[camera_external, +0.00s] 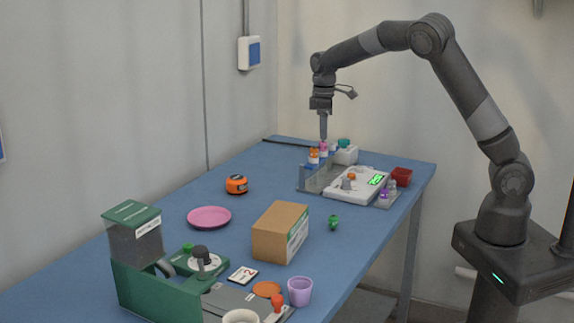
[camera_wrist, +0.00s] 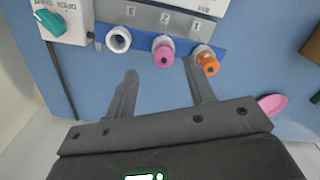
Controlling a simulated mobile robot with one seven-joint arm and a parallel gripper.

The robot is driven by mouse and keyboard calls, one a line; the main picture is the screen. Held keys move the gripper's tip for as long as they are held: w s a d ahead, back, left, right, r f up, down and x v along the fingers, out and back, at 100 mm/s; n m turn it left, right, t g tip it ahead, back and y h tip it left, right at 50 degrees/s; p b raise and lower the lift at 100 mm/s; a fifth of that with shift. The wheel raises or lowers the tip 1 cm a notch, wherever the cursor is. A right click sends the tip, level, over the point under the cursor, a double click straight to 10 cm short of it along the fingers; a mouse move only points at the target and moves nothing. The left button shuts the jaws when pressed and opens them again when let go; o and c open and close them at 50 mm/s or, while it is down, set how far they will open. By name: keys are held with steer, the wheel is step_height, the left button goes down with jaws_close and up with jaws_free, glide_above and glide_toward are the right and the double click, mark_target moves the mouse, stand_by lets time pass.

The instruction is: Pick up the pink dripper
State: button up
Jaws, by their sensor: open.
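The pink dripper (camera_wrist: 163,52) stands in the slot marked 2 of a small rack (camera_wrist: 178,22) in the wrist view. An orange dripper (camera_wrist: 207,62) is on its right at 1 and a white one (camera_wrist: 118,39) on its left at 3. My gripper (camera_wrist: 160,70) is open, its two fingertips on either side of the pink dripper's line, with nothing between them. In the external view my gripper (camera_external: 323,138) points down right at the pink top (camera_external: 324,146); I cannot tell whether it touches it. The orange dripper (camera_external: 313,157) is just beside it.
A white device with a green display (camera_external: 376,180) and a white box with a teal knob (camera_external: 345,153) crowd the rack. A cardboard box (camera_external: 280,232), pink plate (camera_external: 209,217) and orange round object (camera_external: 236,184) stand nearer. The blue table left of the rack is mostly clear.

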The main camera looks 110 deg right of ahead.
mark_target(323, 142)
steer(key=f, duration=0.4)
steer(key=shift+w+a+f, duration=0.1)
steer(key=shift+a, duration=0.15)
steer(key=shift+c, duration=0.4)
steer(key=c, duration=1)
